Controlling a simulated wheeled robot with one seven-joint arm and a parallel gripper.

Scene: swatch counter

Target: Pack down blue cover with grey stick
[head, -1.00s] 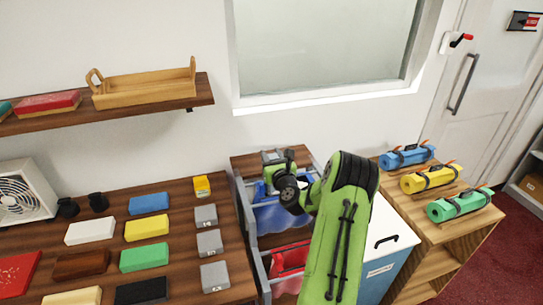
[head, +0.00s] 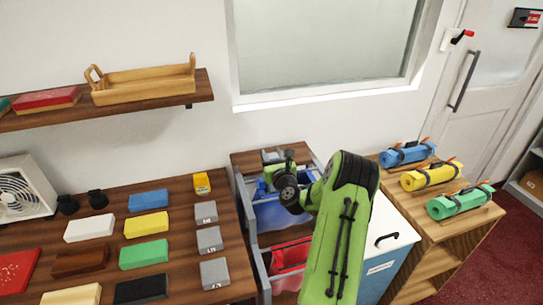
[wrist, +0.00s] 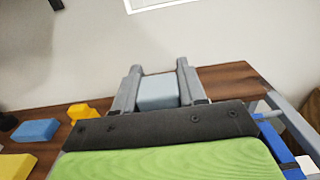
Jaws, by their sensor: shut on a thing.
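My gripper (wrist: 158,88) is shut on a small grey block (wrist: 157,93); only its near end shows between the fingers, so I cannot tell its full length. In the head view my gripper (head: 271,157) is small and partly hidden by my own wrist, above the back of the bin rack. A blue thing (head: 262,187) lies in the rear bin, below my gripper; it also shows at the right of the wrist view (wrist: 277,152). My arm covers part of it, and I cannot tell whether it is the cover.
Grey numbered blocks (head: 209,240) and coloured blocks lie on the left table. A red thing (head: 289,253) is in the front bin. A white-lidded box (head: 384,222) stands right of the rack. Blue, yellow and green rolls (head: 407,153) lie on the right shelf.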

